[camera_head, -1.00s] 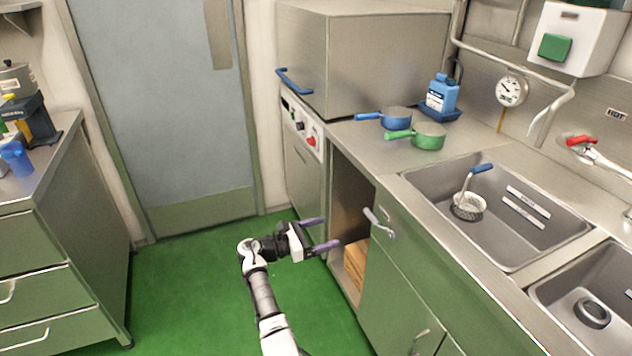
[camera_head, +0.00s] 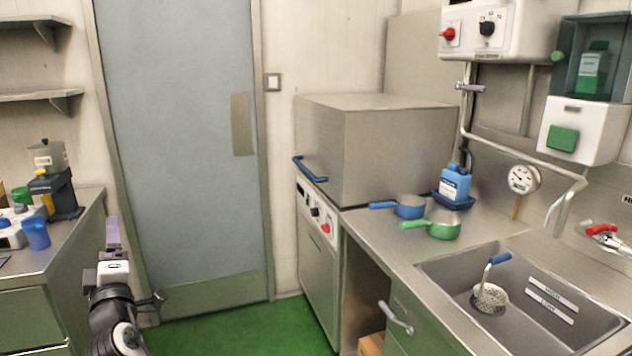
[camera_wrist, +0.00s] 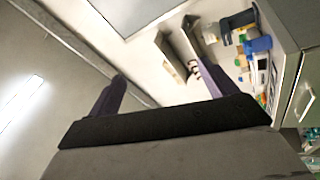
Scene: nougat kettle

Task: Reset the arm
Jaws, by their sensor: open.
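My gripper (camera_head: 113,240) is at the lower left of the head view, in front of the grey door and beside the left counter. Its purple fingers point upward. In the wrist view my gripper (camera_wrist: 160,92) shows its two purple fingers spread wide apart with nothing between them. The wrist view is tilted and shows wall, shelves and the left counter's items beyond the fingers. My gripper touches nothing that I can see.
The left counter (camera_head: 60,262) carries a blue cup (camera_head: 36,233) and appliances. On the right are a blue pan (camera_head: 409,206), a green pan (camera_head: 444,229) and a sink with a strainer (camera_head: 489,298). The cupboard below stands open. Green floor (camera_head: 240,325) lies free between.

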